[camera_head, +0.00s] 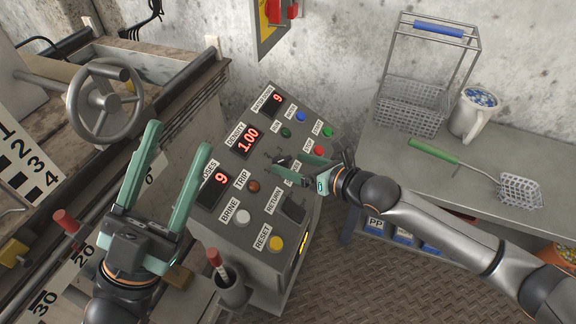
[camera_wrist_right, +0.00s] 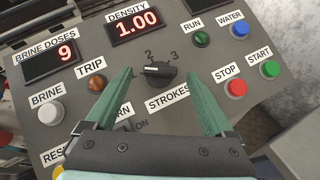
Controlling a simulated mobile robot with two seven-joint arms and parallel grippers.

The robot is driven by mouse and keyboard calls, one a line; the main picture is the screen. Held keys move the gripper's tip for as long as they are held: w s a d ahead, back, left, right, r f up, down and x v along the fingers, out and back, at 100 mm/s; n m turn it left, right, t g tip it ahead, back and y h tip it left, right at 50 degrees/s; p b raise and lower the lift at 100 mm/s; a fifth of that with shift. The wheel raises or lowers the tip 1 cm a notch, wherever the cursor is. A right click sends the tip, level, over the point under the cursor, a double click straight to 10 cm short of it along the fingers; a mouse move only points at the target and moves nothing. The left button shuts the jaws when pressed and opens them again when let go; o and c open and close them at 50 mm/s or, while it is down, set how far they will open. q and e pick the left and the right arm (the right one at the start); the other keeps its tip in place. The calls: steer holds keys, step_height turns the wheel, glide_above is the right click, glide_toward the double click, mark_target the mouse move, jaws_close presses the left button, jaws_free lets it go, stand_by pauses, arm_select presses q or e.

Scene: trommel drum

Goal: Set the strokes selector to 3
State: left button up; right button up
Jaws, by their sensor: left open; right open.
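The strokes selector (camera_wrist_right: 160,74) is a black rotary knob on the grey control panel (camera_wrist_right: 225,55), above the STROKES label (camera_wrist_right: 168,103). The marks 2 and 3 show above it, with 3 at its upper right. A pale mark on the knob sits on its left side; no number is visible there. My right gripper (camera_wrist_right: 160,78) is open, with one green finger on each side of the knob; I cannot tell whether they touch it. In the head view my right gripper (camera_head: 278,165) is over the panel and mostly hides the knob. My left gripper (camera_head: 180,138) is open and empty, left of the panel.
RUN (camera_wrist_right: 201,40), WATER (camera_wrist_right: 239,30), STOP (camera_wrist_right: 238,88) and START (camera_wrist_right: 270,69) buttons lie right of the knob. A handwheel (camera_head: 105,100) stands at the left.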

mark_target(282, 162)
arm_select(q)
steer(key=shift+d+f, duration=0.1)
steer(key=shift+f, duration=0.5)
arm_select(e)
steer(key=shift+x, duration=1.2)
steer(key=shift+c, duration=0.4)
